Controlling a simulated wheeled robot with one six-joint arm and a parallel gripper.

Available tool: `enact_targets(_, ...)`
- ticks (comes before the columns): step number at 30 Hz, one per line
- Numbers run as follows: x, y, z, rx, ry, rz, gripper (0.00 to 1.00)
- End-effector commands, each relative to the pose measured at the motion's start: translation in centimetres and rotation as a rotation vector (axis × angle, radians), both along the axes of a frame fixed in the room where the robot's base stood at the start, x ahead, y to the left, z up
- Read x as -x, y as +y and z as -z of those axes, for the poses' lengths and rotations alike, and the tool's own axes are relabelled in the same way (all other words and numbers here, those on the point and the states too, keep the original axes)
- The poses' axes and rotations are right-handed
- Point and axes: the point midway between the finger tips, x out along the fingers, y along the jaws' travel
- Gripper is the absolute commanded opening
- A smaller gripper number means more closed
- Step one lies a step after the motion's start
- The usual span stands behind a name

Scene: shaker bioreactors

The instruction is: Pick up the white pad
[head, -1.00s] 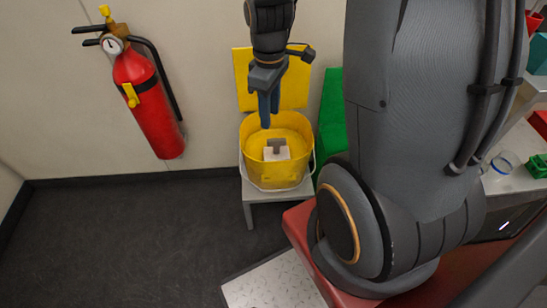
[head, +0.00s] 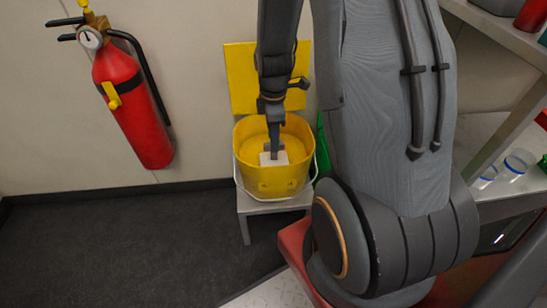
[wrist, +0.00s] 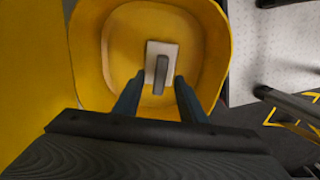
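The white pad (head: 281,159) lies inside the yellow bucket (head: 262,182), with a grey handle standing up from its top. In the wrist view the pad (wrist: 151,49) is near the bucket's middle, its grey handle (wrist: 161,75) pointing toward me. My gripper (head: 274,145) reaches down into the bucket over the pad. In the wrist view my gripper (wrist: 157,92) has its two fingers apart, one on each side of the handle's near end. I see gaps between the fingers and the handle in that view.
The bucket's rim surrounds my gripper, and a yellow panel (head: 238,80) stands behind it. The bucket sits on a small grey stand (head: 247,204). A red fire extinguisher (head: 135,115) hangs on the wall at left. A shelf bench with cups (head: 519,161) is at right.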

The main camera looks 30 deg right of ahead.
Motion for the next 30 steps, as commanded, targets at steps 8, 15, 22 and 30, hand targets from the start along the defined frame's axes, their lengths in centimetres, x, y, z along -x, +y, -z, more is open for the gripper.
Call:
enact_targets(8, 0.1, -0.1, 3.9, -0.002, 0.001, 0.001, 0.38)
enact_targets(15, 0.1, -0.1, 3.9, -0.001, 0.000, 0.001, 0.36)
enact_targets(22, 0.1, -0.1, 3.9, -0.001, 0.000, 0.000, 0.00)
enact_targets(30, 0.1, -0.1, 3.9, -0.001, 0.000, 0.000, 0.00)
